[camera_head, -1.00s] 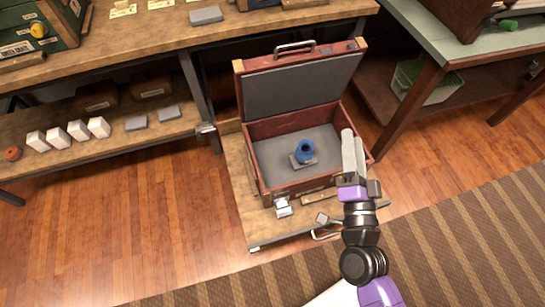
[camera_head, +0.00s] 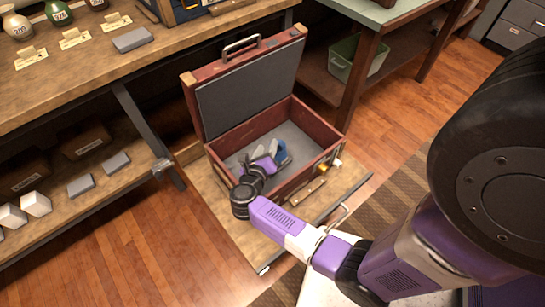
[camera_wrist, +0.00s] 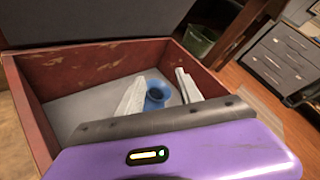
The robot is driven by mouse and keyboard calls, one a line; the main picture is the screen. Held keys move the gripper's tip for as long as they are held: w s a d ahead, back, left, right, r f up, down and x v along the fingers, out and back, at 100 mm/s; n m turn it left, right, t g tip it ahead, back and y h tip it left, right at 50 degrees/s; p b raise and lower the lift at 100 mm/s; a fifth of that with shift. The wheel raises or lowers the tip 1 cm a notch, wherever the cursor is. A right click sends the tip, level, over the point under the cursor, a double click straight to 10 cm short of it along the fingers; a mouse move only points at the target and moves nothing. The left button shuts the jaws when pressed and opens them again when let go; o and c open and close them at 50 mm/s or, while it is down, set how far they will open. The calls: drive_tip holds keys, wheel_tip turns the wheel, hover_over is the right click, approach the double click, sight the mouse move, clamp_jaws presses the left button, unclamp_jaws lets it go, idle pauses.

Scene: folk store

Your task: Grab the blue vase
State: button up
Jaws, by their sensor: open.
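The blue vase (camera_head: 280,150) is inside the open red case (camera_head: 322,133), on its grey floor, partly hidden by my gripper in the head view. In the wrist view the vase (camera_wrist: 157,94) shows its round dark mouth between the two pale fingers. My gripper (camera_wrist: 159,77) is open and reaches down into the case, with one finger to each side of the vase in that view. I cannot tell whether either finger touches it. The vase's lower part is hidden behind the gripper body.
The raised lid (camera_head: 255,85) stands behind the case. The case rests on a low wooden platform (camera_head: 330,200). A workbench (camera_head: 75,85) is on the left, and a green-topped table (camera_head: 375,14) is behind on the right. A green bin (camera_head: 345,58) sits under that table.

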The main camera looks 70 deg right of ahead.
sight(277, 154)
drive_tip(key=shift+w+d+f+b, duration=0.1)
drive_tip(key=shift+d+f+b, duration=0.5)
drive_tip(key=shift+d+f, duration=0.7)
drive_tip(key=shift+w+d+f+b, duration=0.1)
drive_tip(key=shift+d+f+b, duration=0.5)
drive_tip(key=shift+d+f, duration=0.75)
drive_tip(key=shift+w+d+f+b, duration=0.1)
drive_tip(key=shift+d+f+b, duration=0.7)
drive_tip(key=shift+f, duration=0.8)
drive_tip(key=shift+d, duration=0.15)
clamp_jaws()
drive_tip(key=shift+s+f, duration=0.1)
drive_tip(key=shift+s, duration=0.05)
